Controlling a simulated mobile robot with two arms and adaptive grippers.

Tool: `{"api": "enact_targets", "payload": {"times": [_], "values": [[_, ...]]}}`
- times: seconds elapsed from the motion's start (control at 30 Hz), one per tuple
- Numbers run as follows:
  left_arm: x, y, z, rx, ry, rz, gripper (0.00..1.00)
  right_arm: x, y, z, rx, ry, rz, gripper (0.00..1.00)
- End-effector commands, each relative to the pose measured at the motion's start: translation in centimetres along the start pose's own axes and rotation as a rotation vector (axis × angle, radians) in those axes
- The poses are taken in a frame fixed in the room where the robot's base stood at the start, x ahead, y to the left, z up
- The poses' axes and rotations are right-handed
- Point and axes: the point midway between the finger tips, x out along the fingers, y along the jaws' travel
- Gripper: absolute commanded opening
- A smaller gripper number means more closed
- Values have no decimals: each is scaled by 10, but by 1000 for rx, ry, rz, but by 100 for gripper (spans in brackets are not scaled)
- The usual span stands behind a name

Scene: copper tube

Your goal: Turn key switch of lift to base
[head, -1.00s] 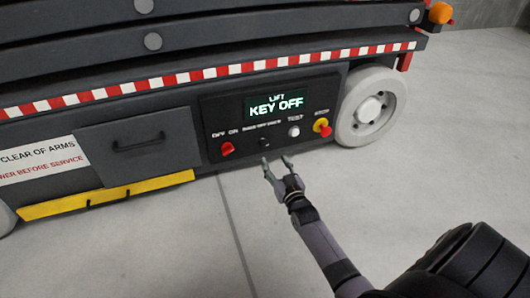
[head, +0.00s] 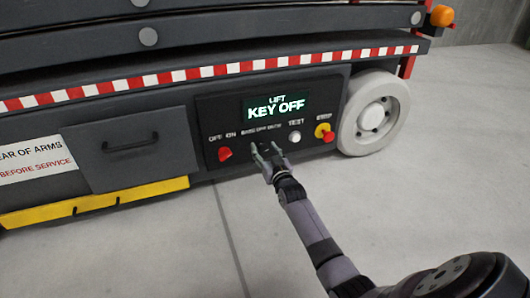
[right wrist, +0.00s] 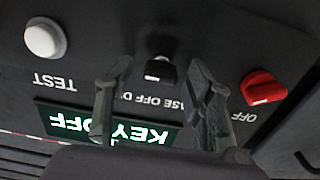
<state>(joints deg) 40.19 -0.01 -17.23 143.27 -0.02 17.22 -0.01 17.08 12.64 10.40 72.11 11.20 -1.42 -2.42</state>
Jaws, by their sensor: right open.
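The lift's control panel (head: 240,108) has a lit display (head: 277,105) reading "LIFT KEY OFF". The black key switch (right wrist: 160,70), under a partly hidden label with "BASE OFF", sits between the fingers in the right wrist view, where the panel appears upside down. In the head view the right gripper's fingers largely hide the switch. My right gripper (head: 265,151) is open, its fingertips at the panel on either side of the switch. I cannot tell whether they touch it. My left gripper is not in view.
A red OFF/ON knob (head: 225,154) is left of the key switch. A white TEST button (head: 294,137) and a red stop button on a yellow base (head: 324,132) are to its right. A white wheel (head: 375,114) stands right of the panel. The floor in front is clear.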

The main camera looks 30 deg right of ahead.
Motion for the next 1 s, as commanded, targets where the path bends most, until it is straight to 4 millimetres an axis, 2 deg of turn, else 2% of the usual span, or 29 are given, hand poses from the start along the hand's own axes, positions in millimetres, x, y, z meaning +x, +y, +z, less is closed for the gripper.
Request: {"api": "enact_targets", "payload": {"times": [0.07, 0.77, 1.0], "values": [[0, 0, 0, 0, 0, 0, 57, 0, 0, 0, 0, 0, 0, 47], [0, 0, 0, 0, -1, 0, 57, 0, 0, 0, 0, 0, 0, 0], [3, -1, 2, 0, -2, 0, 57, 0, 0, -1, -21, 0, 0, 0]]}}
